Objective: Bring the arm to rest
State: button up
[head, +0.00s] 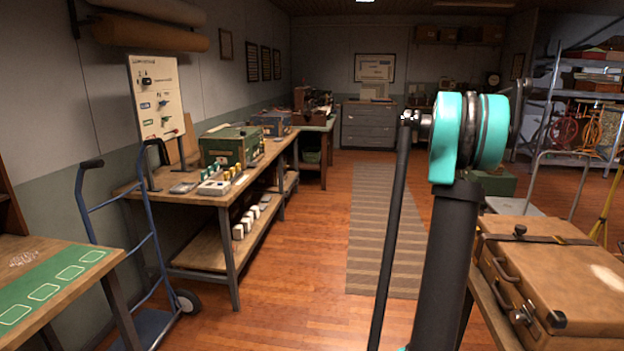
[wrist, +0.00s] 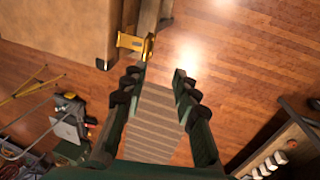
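My arm rises in the right half of the head view, with its teal joint near the top; my gripper is out of sight there. In the wrist view my gripper (wrist: 160,80) is open, its two dark green fingers spread apart. Nothing is between the fingers; the wooden floor and the striped runner show through the gap. A brown leather case (head: 550,275) lies on a stand at the right of the head view. The tan case (wrist: 65,25) with a brass latch (wrist: 132,42) also shows at the upper left of the wrist view, close to the left fingertip; I cannot tell the exact gap.
A long workbench (head: 205,205) with a green box (head: 222,148) and small items stands at the left. A blue hand truck (head: 120,220) and a green-marked table (head: 45,285) are nearer. A striped runner (head: 384,225) lies on open floor in the middle. Shelves (head: 590,75) stand at the back right.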

jog(key=s+a+f+n+t, duration=0.1)
jog(key=s+a+f, duration=0.3)
jog(key=a, duration=0.6)
jog(key=s+a+f+t, duration=0.1)
jog(key=s+a+f, duration=0.4)
jog(key=a, duration=0.5)
jog(key=s+a+f+t+y, duration=0.1)
jog(key=s+a+f, duration=0.6)
jog(key=s, duration=0.3)
jog(key=s+a+f+n+t+y, duration=0.1)
jog(key=s+a+f, duration=0.6)
jog(key=s, duration=0.3)
jog(key=shift+s+a+n+t+y, duration=0.3)
jog(key=shift+s+a, duration=0.05)
jog(key=shift+a, duration=0.2)
